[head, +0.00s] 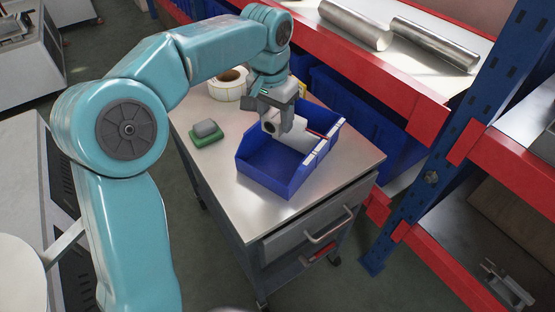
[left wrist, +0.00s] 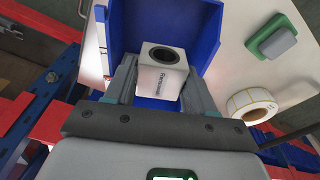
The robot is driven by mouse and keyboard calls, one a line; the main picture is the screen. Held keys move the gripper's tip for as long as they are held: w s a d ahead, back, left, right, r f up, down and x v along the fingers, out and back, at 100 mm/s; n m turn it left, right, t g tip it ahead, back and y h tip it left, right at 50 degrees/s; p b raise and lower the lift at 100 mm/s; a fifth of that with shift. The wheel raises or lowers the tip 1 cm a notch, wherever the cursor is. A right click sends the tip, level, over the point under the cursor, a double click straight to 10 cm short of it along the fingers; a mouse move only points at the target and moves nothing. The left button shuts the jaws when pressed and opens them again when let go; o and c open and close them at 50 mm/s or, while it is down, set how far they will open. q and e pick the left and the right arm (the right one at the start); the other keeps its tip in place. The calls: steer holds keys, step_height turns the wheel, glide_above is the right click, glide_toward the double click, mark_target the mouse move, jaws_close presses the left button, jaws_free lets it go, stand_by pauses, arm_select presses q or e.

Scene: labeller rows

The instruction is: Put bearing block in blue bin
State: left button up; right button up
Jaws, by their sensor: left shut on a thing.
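The bearing block (head: 299,138) is a pale block with a dark round bore. My left gripper (head: 284,122) is shut on it, over the blue bins. I cannot tell the block's height above the bins. My right gripper is out of view.
A green and grey item (head: 207,132) and a label roll (head: 229,84) lie on the cart top (head: 215,170). A red and blue rack (head: 420,110) with metal cylinders stands behind and to the right. The cart's near left surface is clear.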

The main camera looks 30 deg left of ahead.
arm_select(q)
glide_above(276, 168)
steer(key=f, duration=0.9)
steer(key=shift+s+f+b, duration=0.15)
steer(key=shift+s+b, duration=0.1)
steer(key=shift+b, duration=0.1)
steer(key=shift+s+f, duration=0.15)
steer(key=shift+f, duration=0.5)
step_height(276, 168, down, 4)
steer(key=shift+f, duration=0.1)
steer(key=shift+f+b, duration=0.15)
steer(key=shift+b, duration=0.2)
steer(key=o, duration=1.1)
steer(key=shift+o, duration=0.2)
